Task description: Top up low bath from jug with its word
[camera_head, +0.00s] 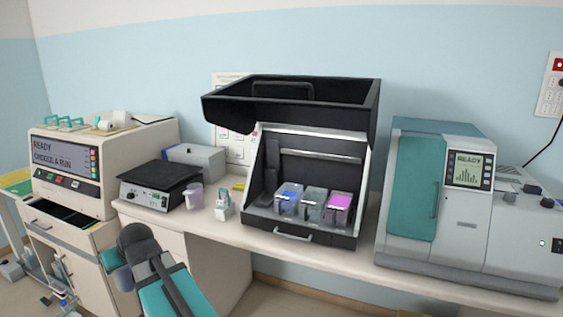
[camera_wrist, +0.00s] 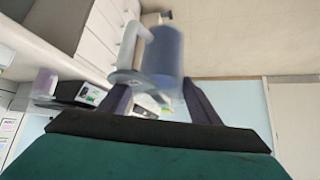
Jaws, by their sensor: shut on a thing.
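In the wrist view my gripper (camera_wrist: 158,96) is shut on a blue jug (camera_wrist: 163,52) with a pale handle. The wrist picture is tilted and the jug's word cannot be read. In the head view my arm is at the lower left, in front of the bench and away from the baths; the jug is mostly hidden there. Three baths stand in the open black hood: a blue one (camera_head: 289,199), a greyish clear one (camera_head: 312,206) and a magenta one (camera_head: 339,207). Their labels and exact levels are too small to read.
A pale purple jug (camera_head: 194,196) and a small white bottle-like item (camera_head: 223,206) stand on the bench (camera_head: 262,240) left of the hood (camera_head: 293,232). A black-topped device (camera_head: 160,185) is further left. A teal and grey machine (camera_head: 440,200) stands right.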

